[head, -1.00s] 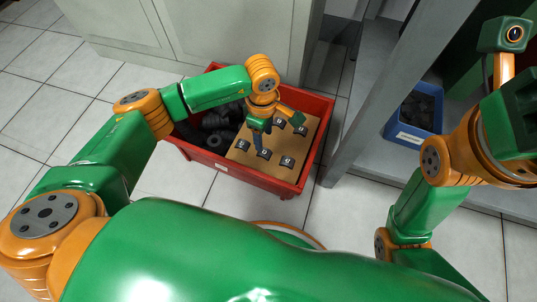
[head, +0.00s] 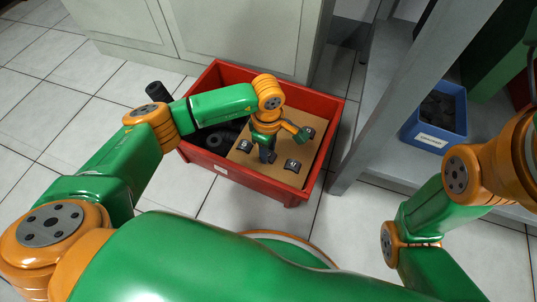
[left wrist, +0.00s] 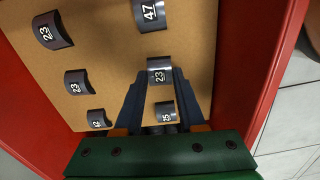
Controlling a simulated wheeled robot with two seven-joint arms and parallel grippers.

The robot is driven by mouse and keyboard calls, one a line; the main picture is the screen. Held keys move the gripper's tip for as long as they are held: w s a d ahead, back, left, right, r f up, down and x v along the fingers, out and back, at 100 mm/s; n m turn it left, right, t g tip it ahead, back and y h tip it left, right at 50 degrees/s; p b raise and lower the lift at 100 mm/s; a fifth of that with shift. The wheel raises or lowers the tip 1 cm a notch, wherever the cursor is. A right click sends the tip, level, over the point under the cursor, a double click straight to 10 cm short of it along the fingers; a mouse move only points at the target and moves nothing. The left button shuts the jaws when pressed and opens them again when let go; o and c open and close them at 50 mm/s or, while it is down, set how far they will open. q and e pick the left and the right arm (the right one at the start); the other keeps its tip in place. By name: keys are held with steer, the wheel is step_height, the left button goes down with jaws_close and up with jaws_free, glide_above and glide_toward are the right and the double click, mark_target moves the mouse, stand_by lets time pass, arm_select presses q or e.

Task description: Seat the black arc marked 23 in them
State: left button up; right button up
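Black arcs with white numbers lie on a brown board (left wrist: 105,55) in the red crate (head: 327,132). In the left wrist view, arcs marked 23 lie at the upper left (left wrist: 53,30), mid left (left wrist: 77,82) and between my left fingertips (left wrist: 160,71). An arc marked 47 (left wrist: 150,14) is above, and one that looks like 25 (left wrist: 165,112) lies nearer the palm. My left gripper (left wrist: 160,76) has its fingers apart on either side of the middle 23; contact cannot be told. In the head view it (head: 267,155) points down at the board. My right gripper is out of view.
Dark round parts (head: 218,140) fill the left of the crate, partly behind my arm. A blue bin (head: 437,118) with dark pieces stands on the grey shelf at right. A shelf post (head: 385,95) rises beside the crate.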

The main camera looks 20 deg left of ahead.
arm_select(q)
jaws_close()
step_height(320, 180, up, 5)
steer(key=p, duration=0.4)
steer(key=shift+r, duration=0.1)
